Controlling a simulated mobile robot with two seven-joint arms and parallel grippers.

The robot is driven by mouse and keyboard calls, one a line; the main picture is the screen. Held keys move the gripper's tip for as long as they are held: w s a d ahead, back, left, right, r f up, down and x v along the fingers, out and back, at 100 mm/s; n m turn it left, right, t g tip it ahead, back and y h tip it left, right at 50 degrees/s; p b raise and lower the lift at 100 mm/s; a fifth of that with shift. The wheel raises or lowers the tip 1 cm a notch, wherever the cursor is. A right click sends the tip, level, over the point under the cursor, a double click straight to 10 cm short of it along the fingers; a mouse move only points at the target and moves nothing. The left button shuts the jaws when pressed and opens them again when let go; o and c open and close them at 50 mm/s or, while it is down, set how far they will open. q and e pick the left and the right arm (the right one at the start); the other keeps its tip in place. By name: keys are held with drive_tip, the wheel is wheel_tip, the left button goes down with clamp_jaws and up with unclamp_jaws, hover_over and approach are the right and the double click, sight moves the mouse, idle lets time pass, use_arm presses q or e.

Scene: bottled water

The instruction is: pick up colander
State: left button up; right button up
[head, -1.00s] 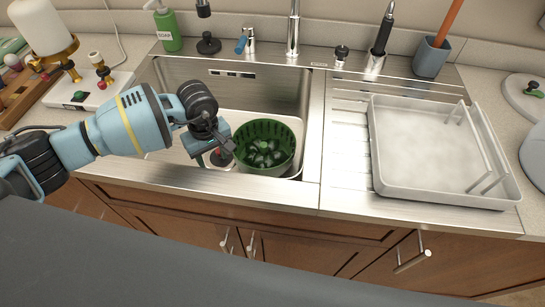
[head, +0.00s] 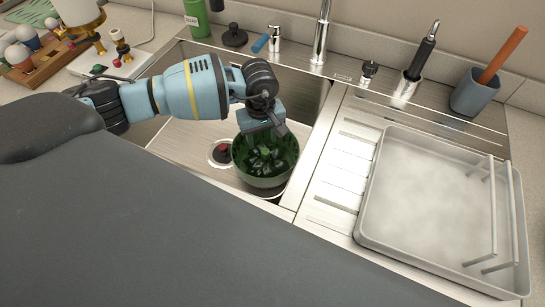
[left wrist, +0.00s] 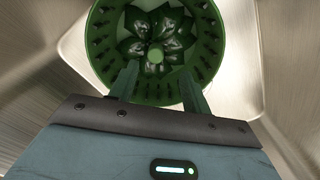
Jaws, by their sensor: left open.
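The green colander (head: 265,181) sits in the sink near its right wall, with dark green glossy shapes inside. It also fills the upper part of the left wrist view (left wrist: 98,45). My left gripper (head: 276,130) is over the colander's far rim in the head view and covers part of it. In the left wrist view the two fingers of my left gripper (left wrist: 158,85) are apart, in front of the colander's near wall, with nothing visibly clamped between them. Whether a finger touches the wall I cannot tell. My right gripper is not in view.
The steel sink (head: 190,150) surrounds the colander; a dark red drain plug (head: 221,152) lies left of it. The faucet (head: 321,35) stands behind. A grey dish rack tray (head: 430,200) is on the drainboard at the right. A green soap bottle (head: 196,18) is behind the sink.

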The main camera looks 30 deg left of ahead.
sight(265, 150)
use_arm(q)
wheel_tip(265, 150, down, 2)
drive_tip(key=shift+s+f, duration=0.1)
drive_tip(key=shift+f, duration=0.05)
drive_tip(key=shift+w+d+f, duration=0.15)
drive_tip(key=shift+f, duration=1.25)
drive_tip(key=shift+w+d+f, duration=0.1)
drive_tip(key=shift+w+f, duration=0.05)
drive_tip(key=shift+f, duration=1.2)
clamp_jaws()
wheel_tip(265, 150, up, 10)
drive_tip(key=shift+r, duration=0.1)
